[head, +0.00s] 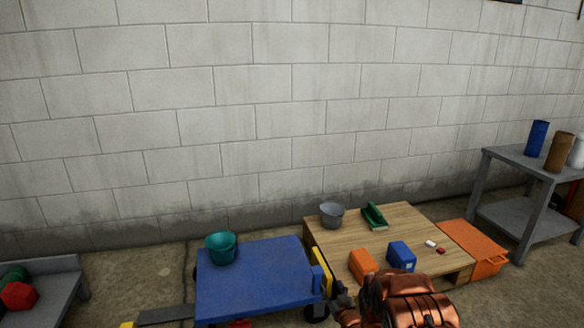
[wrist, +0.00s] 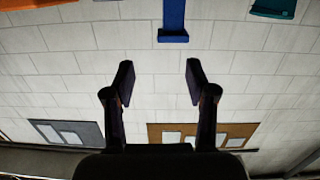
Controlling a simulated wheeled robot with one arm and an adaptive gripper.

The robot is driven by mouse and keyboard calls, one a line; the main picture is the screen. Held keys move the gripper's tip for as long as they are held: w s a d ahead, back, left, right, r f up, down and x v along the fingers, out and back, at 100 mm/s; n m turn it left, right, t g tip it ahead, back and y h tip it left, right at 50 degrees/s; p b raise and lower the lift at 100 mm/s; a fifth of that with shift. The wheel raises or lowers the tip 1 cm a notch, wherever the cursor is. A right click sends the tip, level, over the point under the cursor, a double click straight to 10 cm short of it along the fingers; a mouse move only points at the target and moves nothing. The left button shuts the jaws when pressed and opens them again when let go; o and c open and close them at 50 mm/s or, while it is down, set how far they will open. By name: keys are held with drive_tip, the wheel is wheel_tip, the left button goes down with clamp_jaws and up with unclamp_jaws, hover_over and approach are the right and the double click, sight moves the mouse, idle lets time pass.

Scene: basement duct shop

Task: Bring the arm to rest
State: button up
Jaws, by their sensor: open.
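My gripper (wrist: 160,82) shows in the wrist view with its two dark fingers spread wide apart. Nothing is between the fingers; a pale block wall lies beyond them. In the head view my copper-coloured arm (head: 408,299) is at the bottom edge, right of centre, in front of the wooden platform. The fingers cannot be made out clearly there.
A blue cart (head: 255,275) carries a teal bucket (head: 220,248). Beside it, a wooden platform (head: 375,238) holds a grey bucket (head: 332,215), a green object (head: 374,216), and orange (head: 362,265) and blue (head: 401,256) blocks. A grey table (head: 520,160) stands right.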

drive_tip(key=s+d+r+g+h+p, duration=0.15)
drive_tip(key=r+p, duration=0.25)
drive_tip(key=r, duration=0.5)
drive_tip(key=d+r+g+h+p, duration=0.1)
drive_tip(key=d+r+g+p, duration=0.3)
drive_tip(key=r, duration=0.5)
drive_tip(key=s+d+r+m+g+h+p, duration=0.1)
drive_tip(key=s+r+p, duration=0.4)
drive_tip(key=r, duration=0.3)
drive_tip(key=s+d+r+g+h+p, duration=0.15)
drive_tip(key=s+r+p, duration=0.3)
drive_tip(key=r, duration=0.45)
drive_tip(key=s+a+r+g+p, duration=0.1)
drive_tip(key=s+r+g+p, duration=0.2)
drive_tip(key=s+r+p, duration=0.3)
drive_tip(key=s+a+r+m+g+p, duration=0.1)
drive_tip(key=s+r+p, duration=0.5)
drive_tip(key=s+r, duration=0.9)
drive_tip(key=s+a+r+g+y+p, duration=0.1)
drive_tip(key=s+a+r+g+p, duration=0.2)
drive_tip(key=s, duration=2.2)
wheel_tip(320, 180, up, 8)
drive_tip(key=g+p, duration=0.3)
drive_tip(key=p, duration=0.1)
drive_tip(key=shift+s+a+r+m, duration=0.15)
drive_tip(key=shift+s+r+m, duration=0.1)
drive_tip(key=shift+m, duration=0.15)
drive_tip(key=shift+c, duration=0.4)
